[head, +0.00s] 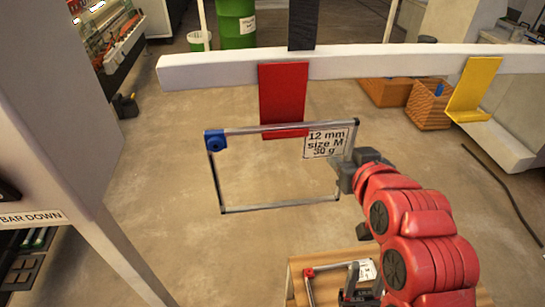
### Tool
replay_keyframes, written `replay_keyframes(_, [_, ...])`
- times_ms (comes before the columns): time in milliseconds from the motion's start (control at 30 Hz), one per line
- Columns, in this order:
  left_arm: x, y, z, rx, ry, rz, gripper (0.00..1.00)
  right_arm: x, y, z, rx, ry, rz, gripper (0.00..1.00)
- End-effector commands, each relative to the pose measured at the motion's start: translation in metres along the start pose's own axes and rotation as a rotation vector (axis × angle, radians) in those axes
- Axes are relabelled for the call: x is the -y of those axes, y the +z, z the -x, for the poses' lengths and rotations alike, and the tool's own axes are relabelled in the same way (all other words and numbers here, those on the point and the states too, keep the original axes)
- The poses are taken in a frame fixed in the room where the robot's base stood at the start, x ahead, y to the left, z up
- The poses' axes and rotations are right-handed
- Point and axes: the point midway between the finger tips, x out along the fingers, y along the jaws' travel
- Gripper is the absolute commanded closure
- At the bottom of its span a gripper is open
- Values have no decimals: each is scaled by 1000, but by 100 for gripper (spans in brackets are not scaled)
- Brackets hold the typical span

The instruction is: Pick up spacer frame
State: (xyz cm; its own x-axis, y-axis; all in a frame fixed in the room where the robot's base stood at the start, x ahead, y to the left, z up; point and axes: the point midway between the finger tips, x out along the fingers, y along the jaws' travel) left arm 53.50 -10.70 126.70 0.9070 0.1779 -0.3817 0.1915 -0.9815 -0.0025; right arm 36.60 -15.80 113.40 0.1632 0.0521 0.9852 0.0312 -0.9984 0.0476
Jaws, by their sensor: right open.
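A thin grey rectangular spacer frame (282,206) with a blue corner piece (215,139) is upright in the middle of the head view. Its label (326,143) reads 12 mm, size M, 30 g. Its top bar crosses the lower end of a red hook (283,88) under a white rail (220,70), and it appears to hang there. My right gripper (347,166) is open at the frame's right side bar, with its fingers beside or around it; contact is unclear. My left gripper is out of view.
A second frame with a red corner (309,272) lies on a wooden surface (295,292) at the bottom, partly hidden by my right arm. A yellow hook (474,88) and a black hook (303,25) are on the rail. A grey machine panel (62,120) stands at left.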

Motion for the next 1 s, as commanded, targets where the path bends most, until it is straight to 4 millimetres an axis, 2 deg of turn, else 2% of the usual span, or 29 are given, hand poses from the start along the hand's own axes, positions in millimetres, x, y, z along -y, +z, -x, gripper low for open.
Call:
replay_keyframes(67, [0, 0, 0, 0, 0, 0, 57, 0, 0, 0, 0, 0, 0, 50])
replay_keyframes(300, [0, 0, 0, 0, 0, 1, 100, 0, 0, 0, 0, 0, 0, 50])
replay_keyframes(833, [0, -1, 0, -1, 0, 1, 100, 0, 0, 0, 0, 0, 0, 50])
replay_keyframes(1000, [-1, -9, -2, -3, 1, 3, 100, 0, 0, 0, 0, 0, 0, 50])
